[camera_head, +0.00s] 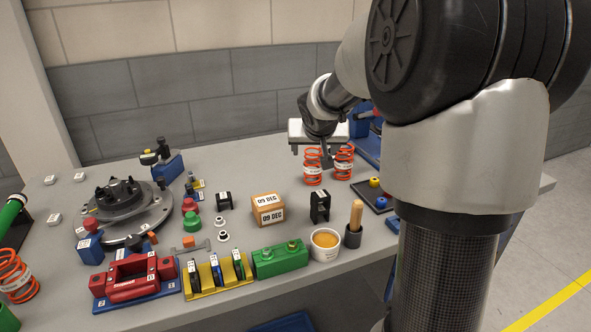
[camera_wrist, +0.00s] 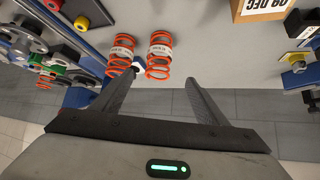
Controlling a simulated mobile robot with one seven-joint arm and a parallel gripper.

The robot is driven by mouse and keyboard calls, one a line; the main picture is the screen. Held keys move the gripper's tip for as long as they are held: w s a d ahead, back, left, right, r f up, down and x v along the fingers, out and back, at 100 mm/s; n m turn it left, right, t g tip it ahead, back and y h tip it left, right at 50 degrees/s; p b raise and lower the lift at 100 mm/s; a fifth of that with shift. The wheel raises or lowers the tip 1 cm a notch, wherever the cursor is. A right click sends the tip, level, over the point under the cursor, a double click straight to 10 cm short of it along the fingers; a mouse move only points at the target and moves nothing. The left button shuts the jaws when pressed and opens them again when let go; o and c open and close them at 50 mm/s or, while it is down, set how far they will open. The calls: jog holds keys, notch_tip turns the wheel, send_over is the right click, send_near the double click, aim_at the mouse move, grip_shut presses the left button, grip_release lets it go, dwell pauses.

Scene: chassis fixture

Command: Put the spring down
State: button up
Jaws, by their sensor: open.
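Two orange springs with white labels stand upright side by side on the grey table in the head view, a left one (camera_head: 313,168) and a right one (camera_head: 344,165). My gripper (camera_head: 326,160) is at them, with a finger in front of the gap between them. In the wrist view my gripper (camera_wrist: 160,78) is open with nothing between its fingers. One spring (camera_wrist: 159,55) shows just beyond the opening, and the other (camera_wrist: 120,55) is by the left fingertip. I cannot tell whether that fingertip touches a spring. A third orange spring (camera_head: 16,276) stands at the far left.
A black block (camera_head: 320,206) and a cardboard box (camera_head: 267,209) stand in front. A blue fixture (camera_head: 367,145) is behind right.

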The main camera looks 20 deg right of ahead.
aim_at(313, 158)
jog(key=b+x, duration=0.2)
jog(key=x, duration=1)
jog(key=shift+d+b, duration=0.15)
jog(key=shift+b, duration=0.15)
jog(key=shift+b+x, duration=0.55)
jog(key=shift+x, duration=2.1)
